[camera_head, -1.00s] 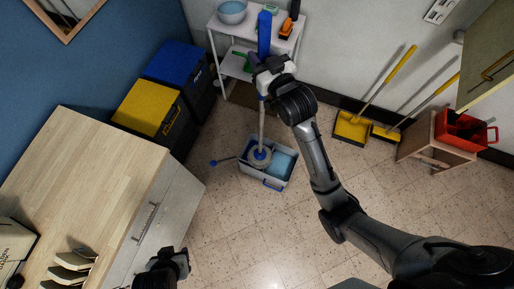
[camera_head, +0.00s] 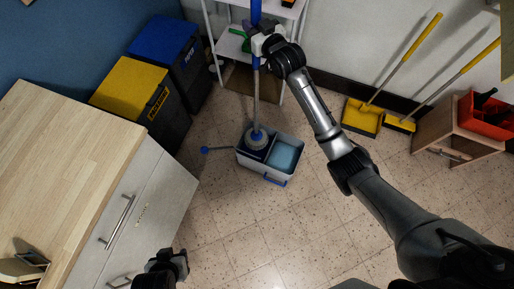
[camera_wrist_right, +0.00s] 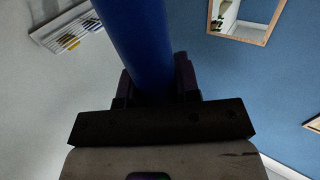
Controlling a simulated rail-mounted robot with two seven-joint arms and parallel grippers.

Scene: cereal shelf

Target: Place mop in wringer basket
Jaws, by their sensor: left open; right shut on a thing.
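The mop (camera_head: 257,88) stands nearly upright, with a blue upper handle, a grey shaft and a blue joint at its foot. Its round grey head (camera_head: 257,143) is at the left part of the bucket (camera_head: 262,171), where the wringer basket appears to be. The head hides most of the basket, and I cannot tell how deep it sits. My right gripper (camera_head: 259,42) is shut on the mop handle, high above the bucket; the blue handle (camera_wrist_right: 137,40) also fills the middle of the right wrist view. My left gripper (camera_head: 182,263) is open and empty, low beside the counter.
A wooden counter (camera_head: 65,150) stands at left, with yellow-lidded (camera_head: 130,88) and blue-lidded (camera_head: 165,42) bins behind it. A white shelf (camera_head: 213,45) is behind the mop. Yellow dustpans (camera_head: 362,117) lean at right. Floor in front of the bucket is clear.

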